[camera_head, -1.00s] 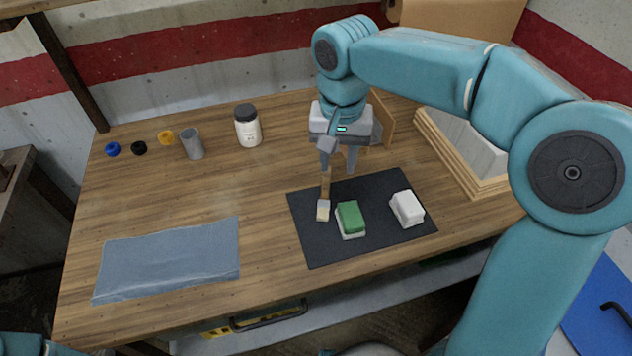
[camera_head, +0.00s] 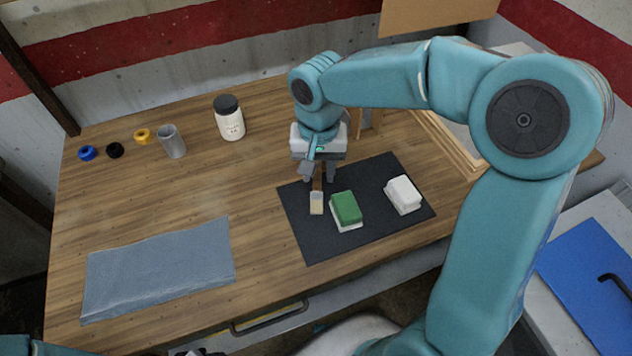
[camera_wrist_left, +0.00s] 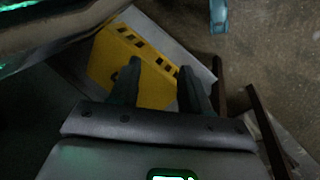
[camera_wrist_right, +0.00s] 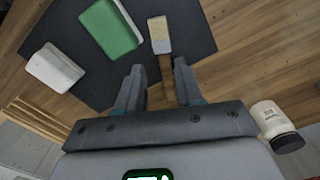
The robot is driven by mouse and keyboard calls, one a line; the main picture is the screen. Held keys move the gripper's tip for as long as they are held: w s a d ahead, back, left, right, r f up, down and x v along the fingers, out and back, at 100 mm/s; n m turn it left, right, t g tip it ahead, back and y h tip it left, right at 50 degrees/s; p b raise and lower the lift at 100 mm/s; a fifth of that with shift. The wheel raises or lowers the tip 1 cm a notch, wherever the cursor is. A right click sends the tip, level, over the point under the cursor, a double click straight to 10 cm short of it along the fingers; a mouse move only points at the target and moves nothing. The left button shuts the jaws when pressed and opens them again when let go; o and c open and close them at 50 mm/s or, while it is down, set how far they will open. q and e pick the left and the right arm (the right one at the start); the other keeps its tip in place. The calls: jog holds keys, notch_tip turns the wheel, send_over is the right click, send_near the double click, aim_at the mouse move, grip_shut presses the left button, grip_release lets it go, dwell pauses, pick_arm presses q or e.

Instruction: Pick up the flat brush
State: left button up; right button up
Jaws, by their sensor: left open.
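The flat brush (camera_head: 317,201) has pale bristles, a metal ferrule and a brown wooden handle. It lies at the left part of the dark mat (camera_head: 313,246), bristles toward the front edge of the table. My right gripper (camera_head: 318,180) is low over its handle. In the right wrist view the brush (camera_wrist_right: 160,36) has its handle between the two open fingers of my right gripper (camera_wrist_right: 158,80); I cannot tell whether they touch it. My left gripper (camera_wrist_left: 158,75) is open and empty, away from the table, with a yellow striped panel beyond it.
A green-topped block (camera_head: 346,208) lies close right of the brush, and a white block (camera_head: 403,193) farther right. A white jar (camera_head: 229,119), grey cup (camera_head: 171,142) and small rings stand at the back left. A blue-grey cloth (camera_head: 158,268) lies front left.

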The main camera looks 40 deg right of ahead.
aim_at(317, 194)
notch_tip(317, 194, down, 6)
jog(key=shift+f, duration=0.15)
jog(key=shift+w+f, duration=0.2)
jog(key=shift+f, duration=0.2)
jog(key=shift+r, duration=0.1)
grip_shut()
